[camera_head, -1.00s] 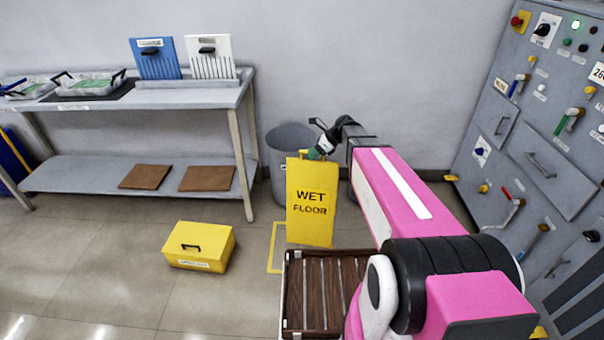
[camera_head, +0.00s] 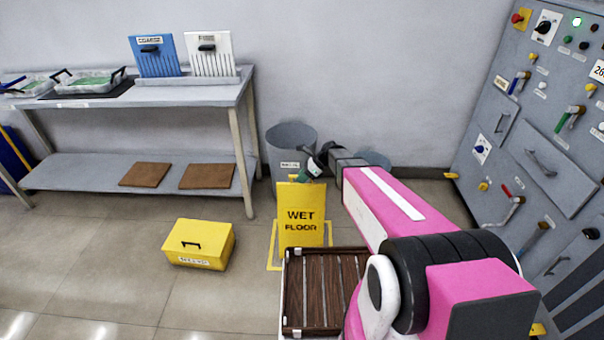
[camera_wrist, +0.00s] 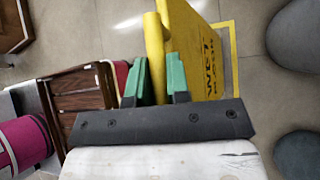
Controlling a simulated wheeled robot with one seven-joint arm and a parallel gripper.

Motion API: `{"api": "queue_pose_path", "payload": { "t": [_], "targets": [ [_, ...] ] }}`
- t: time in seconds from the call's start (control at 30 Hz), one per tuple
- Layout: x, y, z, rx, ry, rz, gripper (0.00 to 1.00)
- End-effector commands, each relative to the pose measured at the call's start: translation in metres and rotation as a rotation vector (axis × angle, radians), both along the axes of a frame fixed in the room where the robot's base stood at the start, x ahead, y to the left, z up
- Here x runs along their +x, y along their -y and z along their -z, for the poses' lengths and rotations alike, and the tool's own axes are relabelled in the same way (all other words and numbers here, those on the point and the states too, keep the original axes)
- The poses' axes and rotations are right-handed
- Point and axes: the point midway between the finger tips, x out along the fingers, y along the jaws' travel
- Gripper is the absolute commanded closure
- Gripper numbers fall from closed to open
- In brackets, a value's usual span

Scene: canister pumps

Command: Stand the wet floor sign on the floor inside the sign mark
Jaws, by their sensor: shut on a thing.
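The yellow wet floor sign (camera_head: 301,207) is upright in the head view, with its top held by my gripper (camera_head: 312,172). In the wrist view the green fingers of my gripper (camera_wrist: 157,85) are shut on the top part of the sign (camera_wrist: 187,40). The sign mark is a yellow outline on the floor (camera_head: 274,262). In the head view the sign stands over or within this outline, and its lower edge is hidden behind my wooden-slatted deck, so I cannot tell whether it touches the floor. The outline also shows beside the sign in the wrist view (camera_wrist: 235,60).
A grey bin (camera_head: 290,145) stands behind the sign by the wall, with another grey round one (camera_head: 375,160) to the right. A yellow box (camera_head: 199,243) sits on the floor to the left. A grey shelf table (camera_head: 180,95) is at the left, a control cabinet (camera_head: 545,130) at the right.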

Motion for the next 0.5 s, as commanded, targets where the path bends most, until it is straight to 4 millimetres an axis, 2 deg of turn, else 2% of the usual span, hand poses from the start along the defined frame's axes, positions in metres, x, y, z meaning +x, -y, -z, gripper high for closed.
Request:
{"api": "queue_pose_path", "payload": {
  "t": [0.3, 0.33, 0.4, 0.5],
  "targets": [
    [-0.0001, -0.0001, 0.0052, 0.001, 0.0, 0.0, 1.0],
    [-0.0001, -0.0001, 0.0052, 0.001, 0.0, 0.0, 0.74],
    [-0.0001, -0.0001, 0.0052, 0.001, 0.0, 0.0, 0.54],
    [-0.0001, 0.0, 0.0053, 0.001, 0.0, 0.0, 0.54]
  ]
}}
